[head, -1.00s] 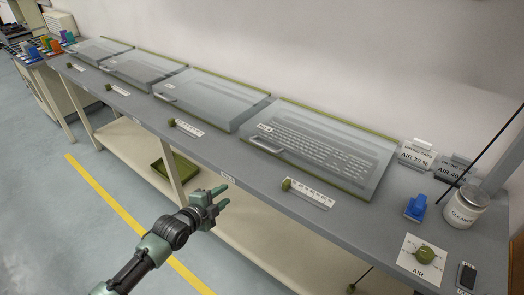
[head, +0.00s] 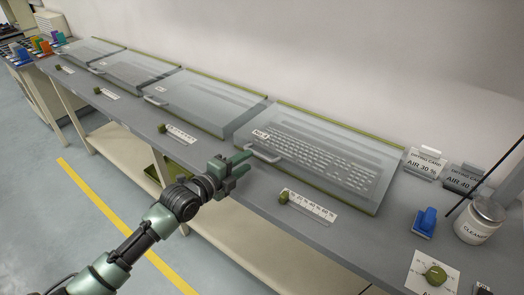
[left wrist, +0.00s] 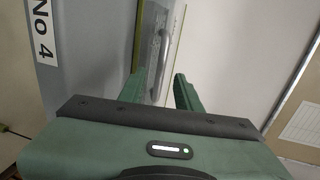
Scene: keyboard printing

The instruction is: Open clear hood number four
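The clear hood number four (head: 330,140) is the nearest, rightmost hood on the bench. It lies closed over a pale keyboard (head: 315,155). Its handle (head: 263,153) is a light bar on the front edge, and it also shows in the left wrist view (left wrist: 161,55). A "No 4" label (left wrist: 39,30) shows there on the bench edge. My right gripper is not in view.
More closed clear hoods (head: 203,100) run to the left. A green knob with a scale strip (head: 310,207) lies in front of hood four. At right are a blue clip-like item (head: 425,222), a white jar (head: 480,220) and drying cards (head: 424,162). A thin black rod crosses there.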

